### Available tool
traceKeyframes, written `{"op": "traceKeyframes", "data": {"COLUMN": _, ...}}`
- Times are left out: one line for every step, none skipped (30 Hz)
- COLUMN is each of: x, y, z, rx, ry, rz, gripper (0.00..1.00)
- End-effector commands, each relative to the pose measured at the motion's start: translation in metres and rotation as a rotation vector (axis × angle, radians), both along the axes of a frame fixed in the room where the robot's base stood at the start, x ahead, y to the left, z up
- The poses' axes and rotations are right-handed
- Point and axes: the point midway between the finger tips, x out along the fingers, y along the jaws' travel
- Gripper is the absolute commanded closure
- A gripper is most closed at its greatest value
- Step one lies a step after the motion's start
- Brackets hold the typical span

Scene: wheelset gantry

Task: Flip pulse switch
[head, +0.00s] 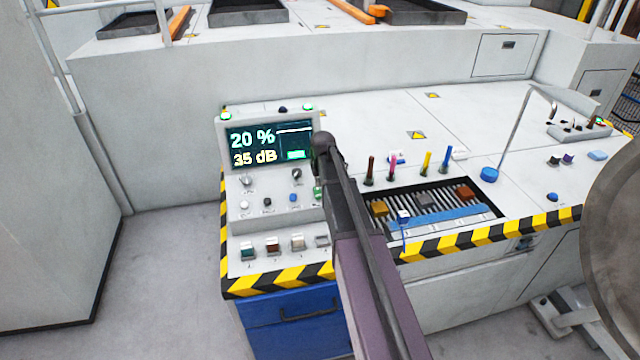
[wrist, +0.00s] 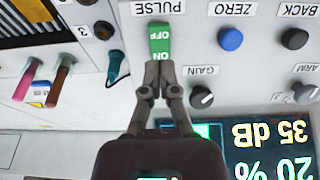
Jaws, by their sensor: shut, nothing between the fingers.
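The pulse switch (wrist: 160,38) is a green rocker marked OFF and ON under an upside-down PULSE label in the wrist view. In the head view only a small green part of it (head: 318,193) shows beside my arm. My gripper (wrist: 159,68) is shut and empty, its fingertips together at the ON end of the rocker. I cannot tell whether they touch it. In the head view my arm hides most of the gripper.
A blue ZERO button (wrist: 231,38) and a black GAIN knob (wrist: 202,96) sit close by. The display (head: 268,143) reads 20 % and 35 dB. Coloured probes (head: 427,163) stand upright behind a slatted tray with a blue bar (head: 450,217).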

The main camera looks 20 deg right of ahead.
Motion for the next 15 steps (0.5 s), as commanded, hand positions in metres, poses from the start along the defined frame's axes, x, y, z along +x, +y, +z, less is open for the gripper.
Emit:
{"op": "traceKeyframes", "data": {"x": 0.001, "y": 0.0, "z": -0.008, "rx": 0.0, "ry": 0.0, "rz": 0.0, "gripper": 1.0}}
{"op": "traceKeyframes", "data": {"x": 0.002, "y": 0.0, "z": -0.01, "rx": 0.0, "ry": 0.0, "rz": 0.0, "gripper": 1.0}}
{"op": "traceKeyframes", "data": {"x": 0.003, "y": 0.0, "z": -0.013, "rx": 0.0, "ry": 0.0, "rz": 0.0, "gripper": 1.0}}
{"op": "traceKeyframes", "data": {"x": 0.003, "y": 0.0, "z": -0.016, "rx": 0.0, "ry": 0.0, "rz": 0.0, "gripper": 1.0}}
{"op": "traceKeyframes", "data": {"x": 0.004, "y": 0.0, "z": -0.018, "rx": 0.0, "ry": 0.0, "rz": 0.0, "gripper": 1.0}}
{"op": "traceKeyframes", "data": {"x": 0.005, "y": -0.001, "z": -0.021, "rx": 0.0, "ry": 0.0, "rz": 0.0, "gripper": 1.0}}
{"op": "traceKeyframes", "data": {"x": 0.005, "y": -0.001, "z": -0.023, "rx": 0.0, "ry": 0.0, "rz": 0.0, "gripper": 1.0}}
{"op": "traceKeyframes", "data": {"x": 0.006, "y": -0.001, "z": -0.025, "rx": 0.0, "ry": 0.0, "rz": 0.0, "gripper": 1.0}}
{"op": "traceKeyframes", "data": {"x": 0.006, "y": -0.001, "z": -0.028, "rx": 0.0, "ry": 0.0, "rz": 0.0, "gripper": 1.0}}
{"op": "traceKeyframes", "data": {"x": 0.007, "y": -0.001, "z": -0.031, "rx": 0.0, "ry": 0.0, "rz": 0.0, "gripper": 1.0}}
{"op": "traceKeyframes", "data": {"x": 0.008, "y": -0.001, "z": -0.033, "rx": 0.0, "ry": 0.0, "rz": 0.0, "gripper": 1.0}}
{"op": "traceKeyframes", "data": {"x": 0.008, "y": -0.001, "z": -0.035, "rx": 0.0, "ry": 0.0, "rz": 0.0, "gripper": 1.0}}
{"op": "traceKeyframes", "data": {"x": 0.009, "y": -0.001, "z": -0.037, "rx": 0.0, "ry": 0.0, "rz": 0.0, "gripper": 1.0}}
{"op": "traceKeyframes", "data": {"x": 0.009, "y": -0.001, "z": -0.039, "rx": 0.0, "ry": 0.0, "rz": 0.0, "gripper": 1.0}}
{"op": "traceKeyframes", "data": {"x": 0.01, "y": -0.001, "z": -0.041, "rx": 0.0, "ry": 0.0, "rz": 0.0, "gripper": 1.0}}
